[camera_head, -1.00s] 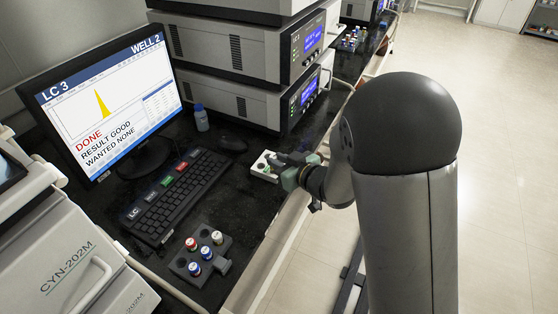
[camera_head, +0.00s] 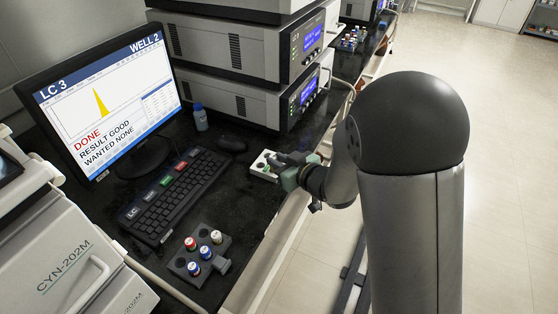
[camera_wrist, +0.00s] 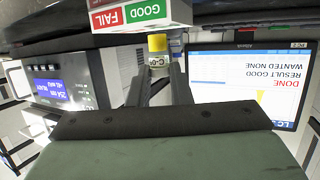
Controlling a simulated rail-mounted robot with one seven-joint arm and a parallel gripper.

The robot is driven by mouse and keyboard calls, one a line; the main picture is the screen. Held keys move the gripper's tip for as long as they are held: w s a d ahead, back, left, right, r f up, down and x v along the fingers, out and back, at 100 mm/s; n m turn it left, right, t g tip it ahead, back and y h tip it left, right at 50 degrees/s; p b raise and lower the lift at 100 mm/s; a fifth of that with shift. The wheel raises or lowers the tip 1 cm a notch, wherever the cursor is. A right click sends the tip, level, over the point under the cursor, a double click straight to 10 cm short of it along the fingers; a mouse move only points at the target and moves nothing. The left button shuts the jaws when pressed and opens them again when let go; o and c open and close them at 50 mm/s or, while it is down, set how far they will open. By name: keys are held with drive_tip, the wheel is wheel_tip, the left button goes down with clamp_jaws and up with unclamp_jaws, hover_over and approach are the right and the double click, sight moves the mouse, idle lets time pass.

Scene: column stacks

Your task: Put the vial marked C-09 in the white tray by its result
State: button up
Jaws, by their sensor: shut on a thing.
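The vial marked C-09 (camera_wrist: 157,61) has a yellow cap and a pale label, and sits between my fingers in the wrist view. My gripper (camera_wrist: 159,72) is shut on it. The white tray (camera_wrist: 142,24) is just beyond the vial in that view, with a green GOOD label and a red FAIL label. In the head view the white tray (camera_head: 258,166) lies on the bench, with my gripper (camera_head: 285,165) at its right side. The vial cannot be made out there. The monitor (camera_head: 107,97) reads LC 3, WELL 2, DONE, RESULT GOOD, WANTED NONE.
A dark rack (camera_head: 221,265) with several capped vials stands at the front of the bench. A keyboard (camera_head: 178,195), a mouse (camera_head: 232,145) and a blue-capped bottle (camera_head: 200,119) lie left of the tray. Stacked instruments (camera_head: 240,100) stand behind it.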

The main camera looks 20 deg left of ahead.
drive_tip(key=shift+f+b, duration=0.9)
drive_tip(key=shift+f, duration=0.1)
idle(0.4)
drive_tip(key=o, duration=0.8)
drive_tip(key=shift+o, duration=0.2)
